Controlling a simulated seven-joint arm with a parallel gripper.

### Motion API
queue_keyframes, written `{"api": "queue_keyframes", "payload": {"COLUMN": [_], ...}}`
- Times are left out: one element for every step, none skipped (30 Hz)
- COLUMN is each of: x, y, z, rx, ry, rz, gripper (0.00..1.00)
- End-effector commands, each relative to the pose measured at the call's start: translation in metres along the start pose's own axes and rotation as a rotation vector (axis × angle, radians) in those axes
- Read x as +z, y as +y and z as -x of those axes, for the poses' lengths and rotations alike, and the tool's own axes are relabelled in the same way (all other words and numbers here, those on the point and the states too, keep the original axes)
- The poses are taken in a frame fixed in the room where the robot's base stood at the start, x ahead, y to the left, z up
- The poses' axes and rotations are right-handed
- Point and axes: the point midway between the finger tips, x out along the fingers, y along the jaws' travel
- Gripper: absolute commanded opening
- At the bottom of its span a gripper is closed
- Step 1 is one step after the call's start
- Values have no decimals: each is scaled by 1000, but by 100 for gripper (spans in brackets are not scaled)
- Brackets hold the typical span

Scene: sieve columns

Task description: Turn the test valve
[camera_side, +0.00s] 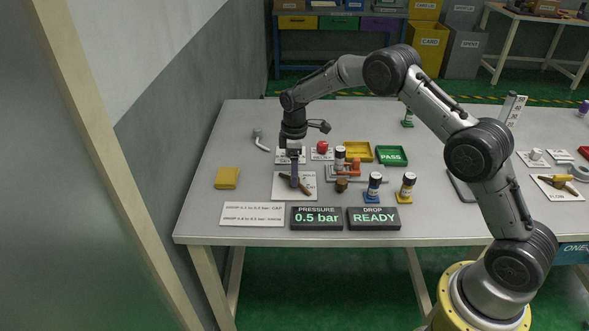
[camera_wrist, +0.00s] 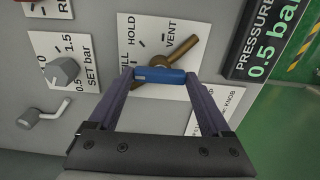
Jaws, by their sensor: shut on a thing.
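The test valve has a brown-brass body (camera_wrist: 172,58) on a white plate (camera_wrist: 126,30) marked HOLD and VENT, with a third label partly hidden that ends in "LL". A blue bar (camera_wrist: 160,75), apparently its handle, lies just below the brass part in the wrist view. My gripper (camera_wrist: 160,77) is shut on this bar, one finger at each end. In the side view my gripper (camera_side: 294,182) reaches down to the valve's plate (camera_side: 308,190), and the brass part (camera_side: 304,187) shows beside the fingers. The handle's exact pointing is hard to tell.
The pressure display (camera_side: 317,217) reads 0.5 bar and the drop display (camera_side: 374,218) reads READY. A SET bar knob (camera_wrist: 65,70) sits beside the valve plate. Blue-based (camera_side: 374,186) and yellow-based (camera_side: 407,187) columns stand to the right. A yellow block (camera_side: 227,178) lies left.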

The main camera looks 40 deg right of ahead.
Motion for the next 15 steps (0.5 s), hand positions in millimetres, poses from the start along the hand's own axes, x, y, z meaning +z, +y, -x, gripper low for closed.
{"api": "queue_keyframes", "payload": {"x": [-1, -1, -1, -1, -1, -1, -1, 0, 0, 0, 0, 0, -1, -1, -1], "y": [1, 1, 1, 1, 1, 0, 0, 0, 0, 0, 0, 0, 0, 1, 1], "z": [3, 3, 2, 2, 2, 2, 2, 1, 1, 1, 2, 3, 4, 7, 11], "rx": [4, 4, 4, 4, 3, 3, 3, 2, 2, 2, 2, 2, 3, 3, 4], "ry": [2, 2, 2, 1, 1, 1, 1, 1, 1, 1, 1, 1, 1, 2, 2], "rz": [5, 4, 4, 4, 4, 3, 3, 3, 3, 2, 2, 2, 2, 2, 2], "gripper": [86, 91, 99, 100, 100, 100, 100, 100, 100, 100, 100, 100, 100, 100, 100]}}
